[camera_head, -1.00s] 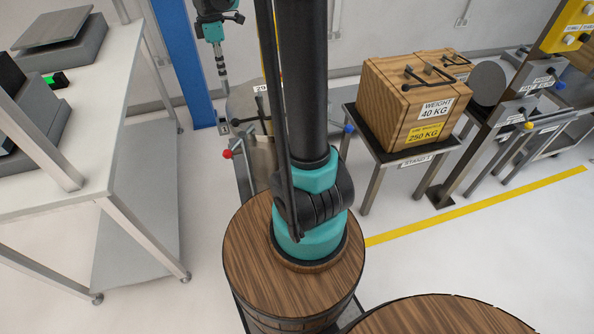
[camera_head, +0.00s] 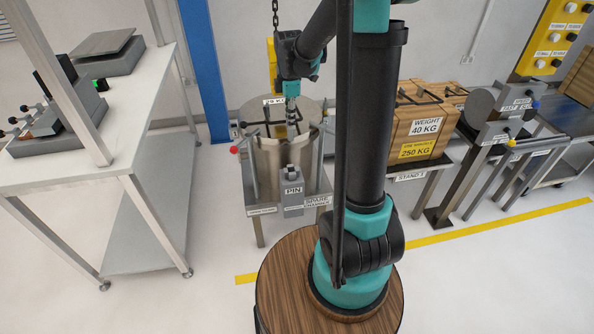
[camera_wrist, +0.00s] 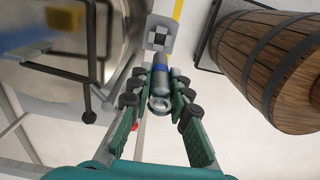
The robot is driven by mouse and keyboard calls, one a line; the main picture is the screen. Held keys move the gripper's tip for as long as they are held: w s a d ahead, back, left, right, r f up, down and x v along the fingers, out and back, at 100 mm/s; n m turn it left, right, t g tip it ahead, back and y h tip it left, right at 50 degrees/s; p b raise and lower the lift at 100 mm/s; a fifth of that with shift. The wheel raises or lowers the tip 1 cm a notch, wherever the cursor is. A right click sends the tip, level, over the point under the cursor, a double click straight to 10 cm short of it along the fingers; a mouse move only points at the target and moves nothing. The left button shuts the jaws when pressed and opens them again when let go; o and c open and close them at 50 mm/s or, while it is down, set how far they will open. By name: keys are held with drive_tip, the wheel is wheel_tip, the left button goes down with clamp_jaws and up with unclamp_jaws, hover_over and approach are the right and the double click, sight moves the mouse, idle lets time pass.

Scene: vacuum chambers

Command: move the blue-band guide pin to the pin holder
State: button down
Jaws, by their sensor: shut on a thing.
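My gripper (camera_wrist: 158,88) is shut on the blue-band guide pin (camera_wrist: 160,76), a grey metal cylinder with a blue band and a ring at its near end. In the head view my gripper (camera_head: 292,99) hangs over the open round chamber. The pin holder (camera_head: 291,187) is a small grey block above a "PIN" label at the front of the chamber stand.
The steel chamber (camera_head: 275,155) has dark bars and handles around its rim. A "SPARE CHAMBER" label (camera_head: 316,202) is beside the holder. A white table (camera_head: 130,125) stands left. Wooden weights (camera_head: 415,130) stand right. A wooden barrel (camera_wrist: 275,65) shows in the wrist view.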

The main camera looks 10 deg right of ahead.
wheel_tip(320, 180, down, 18)
drive_tip(key=shift+r, duration=0.15)
idle(0.4)
drive_tip(key=c, duration=1.4)
unclamp_jaws()
